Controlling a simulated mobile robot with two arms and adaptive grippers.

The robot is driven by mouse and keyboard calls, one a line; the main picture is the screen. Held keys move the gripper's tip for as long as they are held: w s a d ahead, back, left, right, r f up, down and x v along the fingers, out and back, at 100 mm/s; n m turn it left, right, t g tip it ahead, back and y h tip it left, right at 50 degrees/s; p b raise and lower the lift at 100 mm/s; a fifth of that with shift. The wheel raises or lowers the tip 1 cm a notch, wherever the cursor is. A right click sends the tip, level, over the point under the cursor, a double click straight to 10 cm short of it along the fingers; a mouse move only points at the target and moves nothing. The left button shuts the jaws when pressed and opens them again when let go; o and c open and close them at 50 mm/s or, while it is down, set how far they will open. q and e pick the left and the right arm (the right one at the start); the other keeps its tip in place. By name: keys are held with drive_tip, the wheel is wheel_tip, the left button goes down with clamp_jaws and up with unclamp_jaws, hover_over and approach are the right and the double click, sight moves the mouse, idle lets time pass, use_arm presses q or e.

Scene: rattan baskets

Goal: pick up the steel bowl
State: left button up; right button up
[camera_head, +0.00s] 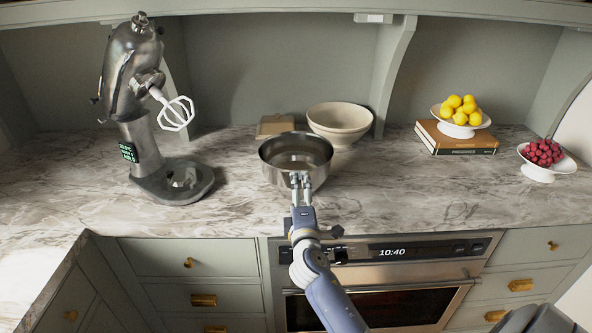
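The steel bowl (275,176) stands upright on the marble counter, left of the middle of the view. It is shiny and looks empty. The two fingers are close together with a narrow gap. I cannot tell whether they clamp the rim or only sit in front of it. The fingers hide a small part of the bowl's front. My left gripper is not in view.
A cream bowl (340,122) stands close behind, right of the steel bowl. A wooden block (273,126) lies behind it. A stand mixer (150,110) is at left. Books (455,142) carry a lemon bowl (460,127); a raspberry bowl (539,171) is far right. An oven (385,290) is below.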

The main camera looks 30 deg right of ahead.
drive_tip(key=shift+w+d, duration=0.2)
drive_tip(key=shift+w, duration=0.1)
drive_tip(key=c, duration=1.3)
drive_tip(key=shift+o, duration=0.2)
drive_tip(key=shift+r, duration=0.1)
